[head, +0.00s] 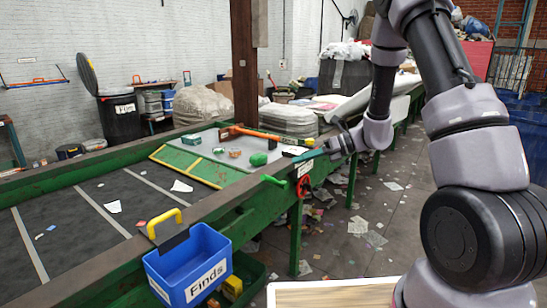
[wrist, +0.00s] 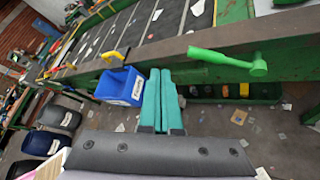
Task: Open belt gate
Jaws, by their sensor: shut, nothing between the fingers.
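The belt gate appears to be the yellow-edged frame (head: 186,166) lying across the sorting belt (head: 85,215); I cannot tell how far open it is. A green crank-like handle (head: 273,180) sticks out from the belt's side rail, beside a red ring (head: 303,186) and a small white label. The handle also shows in the wrist view (wrist: 228,60), right of my fingers. My gripper (head: 297,157) has teal fingers, shut and empty, above and right of the handle in the head view. In the wrist view the fingers (wrist: 160,72) lie together, apart from the handle.
An orange-handled tool (head: 250,132) and small items lie on the grey plate beyond the gate. Paper scraps litter the floor (head: 370,225), otherwise open beside the belt.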

